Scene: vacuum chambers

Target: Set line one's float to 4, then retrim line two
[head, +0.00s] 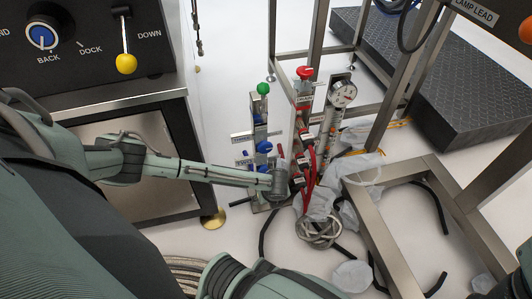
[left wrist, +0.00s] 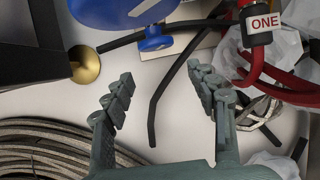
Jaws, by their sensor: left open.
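My left gripper (left wrist: 158,80) is open and empty in the left wrist view, with pale floor and a black hose between and beyond its fingers. A large blue knob (left wrist: 120,8) and a smaller blue valve handle (left wrist: 155,42) are just beyond it, not touched. A red hose fitting labelled ONE (left wrist: 262,23) is at upper right. In the head view my left wrist covers the foot of the post with blue knobs (head: 264,147). Right of it stands a post with red hoses (head: 309,165) and a slim gauge tube (head: 327,122); its float reading is too small to tell. My right gripper is not in view.
A round dial (head: 342,94), red knob (head: 305,72) and green knob (head: 263,88) top the posts. Steel frame legs (head: 380,215), plastic wrap (head: 352,272) and coiled hoses (head: 318,230) crowd the right. A control cabinet (head: 90,60) stands left. A brass foot (head: 213,219) is below it.

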